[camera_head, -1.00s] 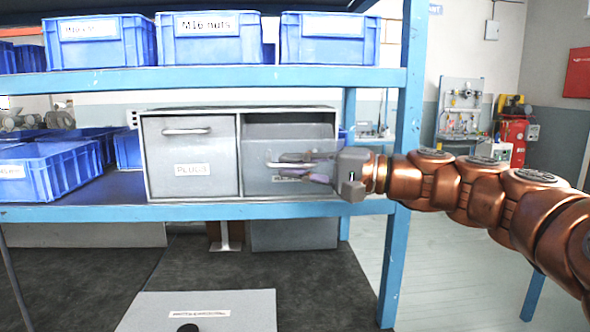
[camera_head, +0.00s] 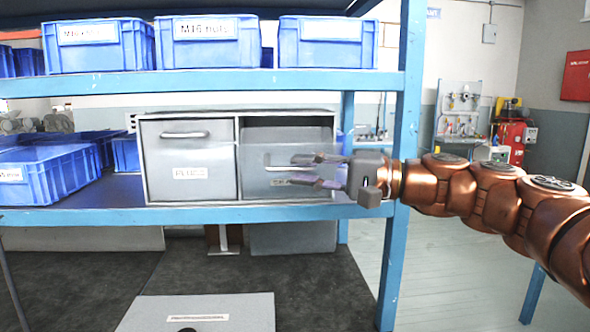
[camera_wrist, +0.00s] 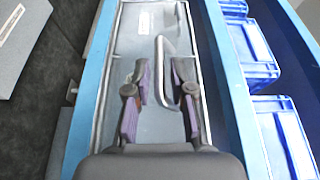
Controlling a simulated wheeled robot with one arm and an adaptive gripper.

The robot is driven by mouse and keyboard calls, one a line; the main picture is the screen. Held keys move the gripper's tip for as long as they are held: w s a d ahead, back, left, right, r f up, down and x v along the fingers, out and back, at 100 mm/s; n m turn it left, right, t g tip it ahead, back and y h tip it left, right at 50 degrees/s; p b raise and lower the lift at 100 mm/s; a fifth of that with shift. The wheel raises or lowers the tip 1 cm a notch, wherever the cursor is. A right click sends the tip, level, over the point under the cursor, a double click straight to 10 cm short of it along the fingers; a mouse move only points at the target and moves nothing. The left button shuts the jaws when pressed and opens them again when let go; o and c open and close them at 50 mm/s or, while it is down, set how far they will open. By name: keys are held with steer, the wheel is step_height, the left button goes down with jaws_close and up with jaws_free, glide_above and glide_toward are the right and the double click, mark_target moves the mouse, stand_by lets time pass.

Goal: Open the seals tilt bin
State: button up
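The seals tilt bin (camera_head: 255,185) is the right-hand grey bin of a two-bin cabinet on the blue shelf. Its front looks tilted outward, with a dark gap along its top. Its label is mostly hidden behind my fingers. Its silver bar handle (camera_head: 276,168) is partly covered by my gripper (camera_head: 322,170). My gripper comes from the right with its two fingers apart. In the wrist view, the handle (camera_wrist: 166,70) has one end between the open fingers (camera_wrist: 165,95), with visible space around it; I see no grip on it.
The closed plugs bin (camera_head: 190,155) stands directly left, in the same cabinet. A blue shelf post (camera_head: 403,110) rises close behind my wrist. Blue crates (camera_head: 210,42) line the upper shelf, and another crate (camera_head: 60,172) sits at left. The floor at right is clear.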

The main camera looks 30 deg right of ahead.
steer(key=v, duration=0.9)
steer(key=shift+s+d, duration=0.2)
steer(key=shift+s, duration=0.05)
steer(key=shift+f, duration=0.1)
steer(key=w+a+f+n+g, duration=0.2)
steer(key=a+f+g, duration=0.3)
steer(key=a+f, duration=0.6)
steer(key=s+a+f+n+g+h, duration=0.2)
steer(key=s+a+f+g, duration=0.1)
steer(key=a+f, duration=0.35)
steer(key=s+a+f+n+g+h, duration=0.1)
steer(key=s+a+f+g+h, duration=0.25)
steer(key=a+f, duration=0.3)
steer(key=s+d+f+n+g+h, duration=0.2)
steer(key=s+d+f+h, duration=0.1)
steer(key=s+f, duration=0.4)
steer(key=s+d+f+n+g+h, duration=0.1)
steer(key=s+d+f+g+h, duration=0.1)
steer(key=s+d+f+h, duration=0.4)
step_height(320, 180, up, 13)
steer(key=a+y+p, duration=0.1)
steer(key=p, duration=1.2)
steer(key=shift+s+a+t+y+p, duration=0.25)
steer(key=shift+a+t+y+p, duration=0.1)
steer(key=shift+a+t, duration=0.1)
